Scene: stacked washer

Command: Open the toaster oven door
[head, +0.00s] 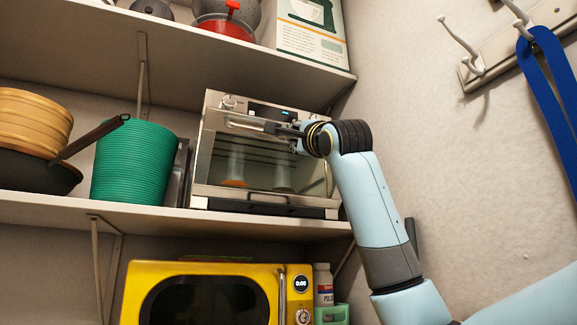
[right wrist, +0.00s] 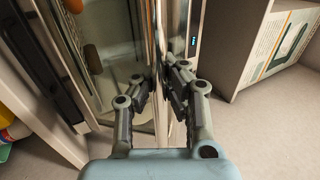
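The toaster oven (head: 262,160) stands on the middle shelf in the head view, with a silver body and a glass door. The door looks closed or nearly closed. Its bar handle (head: 243,124) runs across the top of the door. My right gripper (head: 292,131) is at the right part of this handle. In the right wrist view, my right gripper's fingers (right wrist: 163,78) come together from both sides on the handle bar (right wrist: 158,25), which runs upright in that picture. The exact contact is partly hidden. My left gripper is not in view.
A green stack of bowls (head: 133,163) and a dark pan (head: 38,170) stand left of the oven. A shelf above (head: 180,67) holds a box (head: 306,35). A yellow microwave (head: 205,295) is below. The right wall has hooks and a blue strap (head: 550,85).

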